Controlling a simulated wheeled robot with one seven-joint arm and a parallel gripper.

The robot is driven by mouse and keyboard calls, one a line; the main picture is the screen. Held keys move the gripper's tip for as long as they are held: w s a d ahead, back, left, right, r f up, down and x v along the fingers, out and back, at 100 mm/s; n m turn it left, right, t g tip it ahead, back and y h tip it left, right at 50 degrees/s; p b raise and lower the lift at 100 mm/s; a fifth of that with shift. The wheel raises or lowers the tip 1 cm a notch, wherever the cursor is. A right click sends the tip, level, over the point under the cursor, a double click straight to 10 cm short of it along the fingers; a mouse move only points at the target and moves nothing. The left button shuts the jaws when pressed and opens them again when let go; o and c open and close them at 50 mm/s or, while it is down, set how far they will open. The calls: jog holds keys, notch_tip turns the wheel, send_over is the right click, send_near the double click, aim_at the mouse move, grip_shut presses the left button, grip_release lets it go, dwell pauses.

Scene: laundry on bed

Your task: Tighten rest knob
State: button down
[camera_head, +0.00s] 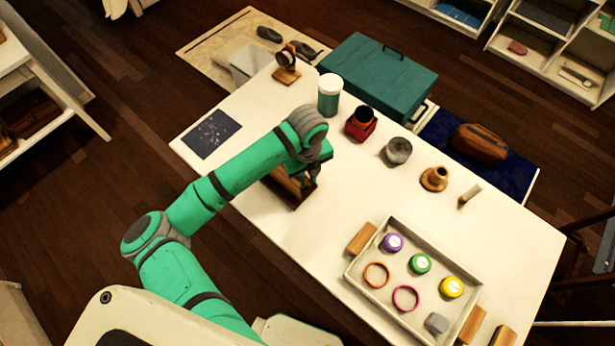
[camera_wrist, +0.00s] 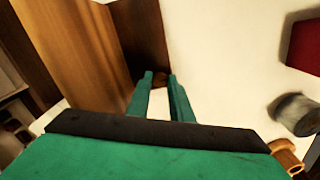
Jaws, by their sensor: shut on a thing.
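The wooden rest (camera_head: 291,190) stands near the table's front edge, partly hidden under my arm. In the wrist view its lighter wooden side (camera_wrist: 75,45) and a darker brown face (camera_wrist: 138,35) fill the upper left. My gripper (camera_head: 312,180) is over the right end of the rest, pointing down. In the wrist view my gripper (camera_wrist: 161,80) has its two fingertips on either side of a small brown knob (camera_wrist: 160,77) at the foot of the dark face. The fingers are shut on this knob, which they mostly hide.
On the white table (camera_head: 340,240), a teal-and-white jar (camera_head: 330,95), a red inkwell-like pot (camera_head: 361,124), a grey cup (camera_head: 398,150) and a wooden stand (camera_head: 434,179) line the back. A tray (camera_head: 352,272) with coloured lids and rings is at right. Table around the rest is clear.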

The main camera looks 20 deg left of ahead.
aim_at(308, 181)
jog(key=c, duration=1.6)
grip_release()
notch_tip(308, 181, up, 11)
jog(key=shift+w+f, duration=0.1)
